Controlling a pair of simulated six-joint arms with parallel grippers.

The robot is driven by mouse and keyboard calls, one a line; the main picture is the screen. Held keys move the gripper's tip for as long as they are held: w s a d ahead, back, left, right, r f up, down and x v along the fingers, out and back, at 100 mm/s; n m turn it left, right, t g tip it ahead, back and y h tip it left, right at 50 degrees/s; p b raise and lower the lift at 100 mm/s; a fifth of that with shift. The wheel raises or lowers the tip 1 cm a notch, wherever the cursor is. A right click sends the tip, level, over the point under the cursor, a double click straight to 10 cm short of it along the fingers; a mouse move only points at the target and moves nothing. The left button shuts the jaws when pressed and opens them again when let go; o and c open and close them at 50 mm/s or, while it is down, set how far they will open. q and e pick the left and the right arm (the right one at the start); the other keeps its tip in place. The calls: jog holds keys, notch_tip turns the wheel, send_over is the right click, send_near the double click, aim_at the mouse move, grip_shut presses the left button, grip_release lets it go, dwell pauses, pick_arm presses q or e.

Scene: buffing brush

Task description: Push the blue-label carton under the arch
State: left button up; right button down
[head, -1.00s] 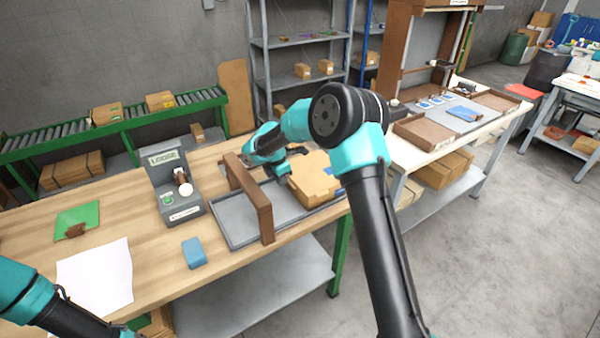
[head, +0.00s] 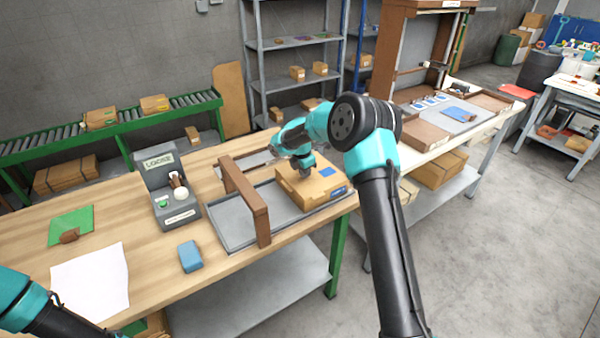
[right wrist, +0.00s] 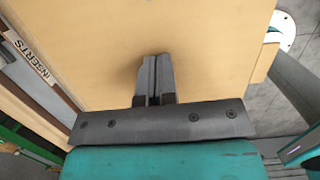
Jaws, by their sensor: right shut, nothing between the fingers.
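The tan carton (head: 300,193) with blue labels (head: 327,171) sits at the right end of a grey tray (head: 228,226) on the wooden bench. The brown arch (head: 244,193) spans the tray to the carton's left, and the carton is apart from it. My right gripper (head: 304,173) points down at the carton's top, its fingers shut and empty. In the right wrist view the shut fingers (right wrist: 154,78) are over the carton's plain tan face (right wrist: 205,60); I cannot tell whether they touch it. Only my left arm shows at the lower left; its gripper is out of view.
A grey stand marked LOOSE (head: 165,187), a blue block (head: 190,256), a white sheet (head: 92,283) and a green mat (head: 70,225) are left of the tray. The tray floor under the arch looks clear. A second bench (head: 440,150) stands at the right.

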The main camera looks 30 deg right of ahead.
jog(key=shift+s+f, duration=0.1)
jog(key=shift+f, duration=0.35)
jog(key=shift+a, duration=0.4)
jog(key=a, duration=0.4)
jog(key=s+a, duration=0.1)
jog(key=a, duration=0.8)
jog(key=shift+s+a+f, duration=0.1)
jog(key=shift+s+a, duration=0.15)
jog(key=shift+s, duration=0.1)
jog(key=shift+w+d+r, duration=0.1)
jog(key=shift+w+r, duration=0.05)
jog(key=shift+r, duration=0.7)
